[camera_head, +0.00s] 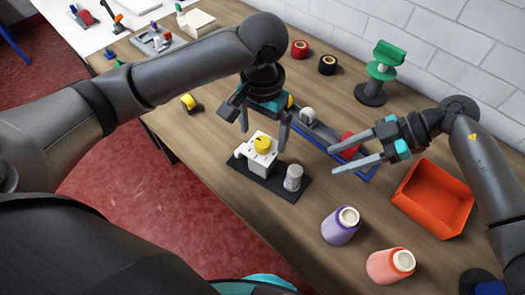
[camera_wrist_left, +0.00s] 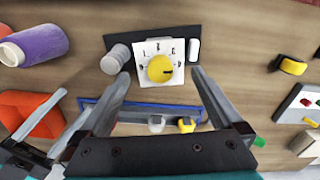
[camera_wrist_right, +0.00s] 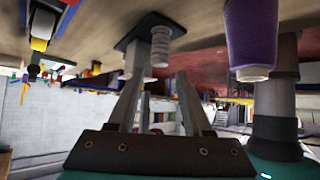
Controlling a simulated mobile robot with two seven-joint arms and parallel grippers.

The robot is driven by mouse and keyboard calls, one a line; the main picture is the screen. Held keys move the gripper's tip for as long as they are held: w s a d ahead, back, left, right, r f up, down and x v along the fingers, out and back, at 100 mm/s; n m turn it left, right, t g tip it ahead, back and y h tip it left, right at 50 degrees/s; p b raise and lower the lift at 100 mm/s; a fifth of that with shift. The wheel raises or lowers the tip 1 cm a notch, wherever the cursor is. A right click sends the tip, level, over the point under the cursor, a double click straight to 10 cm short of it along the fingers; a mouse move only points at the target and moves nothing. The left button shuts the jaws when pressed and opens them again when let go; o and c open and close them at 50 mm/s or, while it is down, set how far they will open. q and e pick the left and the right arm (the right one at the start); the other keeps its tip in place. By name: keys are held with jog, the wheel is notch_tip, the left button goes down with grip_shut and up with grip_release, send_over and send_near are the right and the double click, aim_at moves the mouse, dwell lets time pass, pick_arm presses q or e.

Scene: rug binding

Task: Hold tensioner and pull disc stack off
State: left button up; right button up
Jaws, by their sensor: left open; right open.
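The tensioner (camera_head: 258,158) is a white block with a yellow dial, on a dark base plate (camera_head: 240,176). In the left wrist view its dial face (camera_wrist_left: 155,55) shows between the fingers. The grey ribbed disc stack (camera_head: 293,178) stands upright on the plate, right of the block; it also shows in the left wrist view (camera_wrist_left: 118,56) and right wrist view (camera_wrist_right: 160,48). My left gripper (camera_head: 263,138) is open above the tensioner, fingers either side of the dial; contact cannot be told. My right gripper (camera_head: 333,161) is open and empty, right of the disc stack and apart from it.
A purple cone (camera_head: 341,226) and a coral cone (camera_head: 390,266) stand in front. An orange bin (camera_head: 433,198) is at right. A blue-edged tray (camera_head: 322,136) with a red item lies behind the tensioner. A green spool stand (camera_head: 381,75) is at back.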

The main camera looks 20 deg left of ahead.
aim_at(262, 160)
pick_arm(q)
notch_tip(262, 160, down, 11)
jog(key=shift+f, duration=0.15)
dwell(0.4)
